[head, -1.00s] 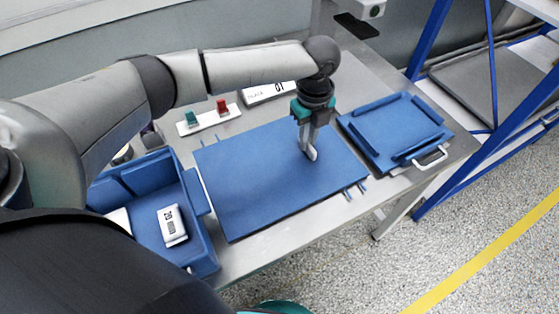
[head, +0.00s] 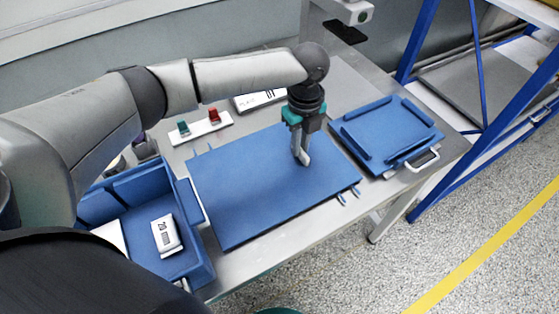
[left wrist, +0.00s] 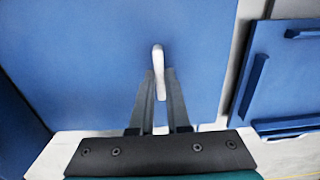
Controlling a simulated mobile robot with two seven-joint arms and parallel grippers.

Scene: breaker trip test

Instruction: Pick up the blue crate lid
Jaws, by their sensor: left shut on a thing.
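The blue crate lid (head: 250,195) is a large flat blue panel in the middle of the metal table, with small metal prongs showing at its edges. It also fills much of the left wrist view (left wrist: 90,60). A pale upright handle (left wrist: 157,62) stands on the panel. My left gripper (head: 301,158) points down over the right part of the lid and is shut on this handle, its fingers on either side in the left wrist view. I cannot tell whether the lid is clear of the table. My right gripper is not in view.
An open blue crate (head: 203,262) with a white labelled device (head: 165,236) stands at the left. A blue tray (head: 385,125) with raised strips and a white handle lies at the right. Behind the lid are a switch strip (head: 203,131) and a labelled box (head: 262,99).

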